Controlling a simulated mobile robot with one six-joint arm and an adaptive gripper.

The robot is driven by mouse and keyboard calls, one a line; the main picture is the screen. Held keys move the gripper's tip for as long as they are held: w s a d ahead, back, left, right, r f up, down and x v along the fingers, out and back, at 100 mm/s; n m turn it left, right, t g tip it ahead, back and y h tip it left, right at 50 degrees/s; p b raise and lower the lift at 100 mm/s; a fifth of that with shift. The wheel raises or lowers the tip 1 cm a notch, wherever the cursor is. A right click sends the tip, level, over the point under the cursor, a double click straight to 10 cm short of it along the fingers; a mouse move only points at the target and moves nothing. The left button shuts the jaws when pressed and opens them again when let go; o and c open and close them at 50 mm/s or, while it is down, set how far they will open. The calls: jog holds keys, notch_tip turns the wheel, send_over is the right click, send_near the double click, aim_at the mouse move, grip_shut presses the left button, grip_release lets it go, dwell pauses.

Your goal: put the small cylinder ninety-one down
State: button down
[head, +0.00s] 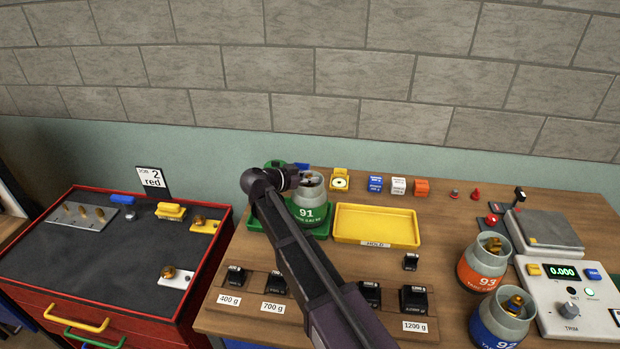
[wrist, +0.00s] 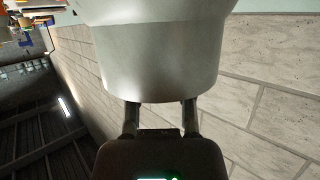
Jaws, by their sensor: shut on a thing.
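The small cylinder ninety-one (head: 310,213), grey with a green band marked 91, stands upright over the green tray (head: 257,223) at the back of the table. I cannot tell whether its base touches the tray. My gripper (head: 303,181) is at the cylinder's upper part, shut on it, with my arm crossing in front of the tray's left side. In the wrist view the cylinder's pale body (wrist: 160,60) fills the top middle, and the two fingers of my gripper (wrist: 160,112) reach up to it. Its valve is mostly hidden by my gripper.
A yellow HOLD tray (head: 375,208) stands empty just right of the green tray. An orange cylinder 93 (head: 481,270) and a blue cylinder 92 (head: 497,325) stand at right near the scale (head: 545,230). Black weights (head: 413,298) line the front. A red cabinet (head: 110,240) is at left.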

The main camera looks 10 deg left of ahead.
jog(key=shift+f+b, duration=0.5)
jog(key=shift+f, duration=0.35)
jog(key=c, duration=0.5)
grip_release()
jog(key=shift+s+a+r, duration=0.4)
jog(key=shift+s, duration=0.05)
jog(key=p+v, duration=0.4)
jog(key=v, duration=0.6)
jog(key=shift+s+a, duration=0.2)
jog(key=shift+s, duration=0.1)
jog(key=shift+r, duration=0.1)
